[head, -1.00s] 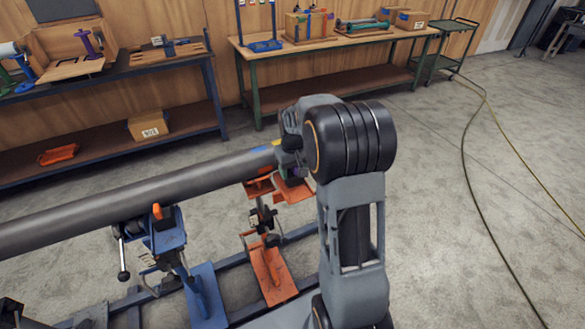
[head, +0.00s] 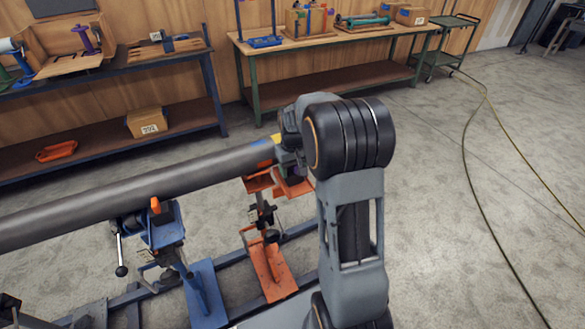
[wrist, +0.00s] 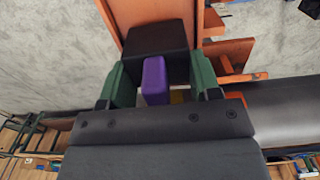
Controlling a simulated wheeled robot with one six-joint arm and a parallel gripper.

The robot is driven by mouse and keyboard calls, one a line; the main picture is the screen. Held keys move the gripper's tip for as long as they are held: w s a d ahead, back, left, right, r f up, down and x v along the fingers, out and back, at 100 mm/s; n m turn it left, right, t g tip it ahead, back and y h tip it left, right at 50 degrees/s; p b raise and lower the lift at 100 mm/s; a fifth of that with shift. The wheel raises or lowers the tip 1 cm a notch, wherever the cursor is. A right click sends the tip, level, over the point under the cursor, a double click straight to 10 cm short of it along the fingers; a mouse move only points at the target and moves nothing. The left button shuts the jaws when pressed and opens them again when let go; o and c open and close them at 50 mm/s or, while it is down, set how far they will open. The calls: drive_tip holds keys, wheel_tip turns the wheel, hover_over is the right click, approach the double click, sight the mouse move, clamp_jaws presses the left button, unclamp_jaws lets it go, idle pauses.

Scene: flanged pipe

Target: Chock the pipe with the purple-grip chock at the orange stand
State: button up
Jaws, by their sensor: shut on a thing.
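The purple-grip chock is a black block (wrist: 155,45) with a purple grip (wrist: 154,80), seen in the wrist view. My gripper (wrist: 162,82) has green fingertips, one on each side of the chock, and is shut on it. The chock is at the orange stand's plate (wrist: 211,22); whether it touches the plate is unclear. The grey pipe (wrist: 285,108) lies to the right in the wrist view. In the head view the pipe (head: 120,197) runs to my gripper (head: 291,165), above the orange stand (head: 268,270). My arm hides the pipe's end and most of the chock.
A blue stand (head: 205,295) with an orange-tipped clamp supports the pipe further left. Benches (head: 330,85) with tools and boxes line the back wall. A hose (head: 465,150) lies on the open floor at right.

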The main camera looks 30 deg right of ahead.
drive_tip(key=shift+w+p, duration=0.35)
drive_tip(key=shift+w, duration=0.9)
drive_tip(key=o, duration=1.1)
drive_tip(key=shift+f, duration=0.1)
drive_tip(key=shift+r, duration=0.2)
drive_tip(key=shift+s+r+p, duration=0.15)
drive_tip(key=shift+r+p, duration=0.65)
drive_tip(key=shift+r, duration=0.3)
drive_tip(key=shift+s+r+p, duration=0.2)
drive_tip(key=shift+r+p, duration=0.65)
drive_tip(key=shift+r, duration=0.3)
drive_tip(key=shift+s+r+p, duration=0.15)
drive_tip(key=shift+r+p, duration=0.65)
drive_tip(key=shift+r, duration=0.3)
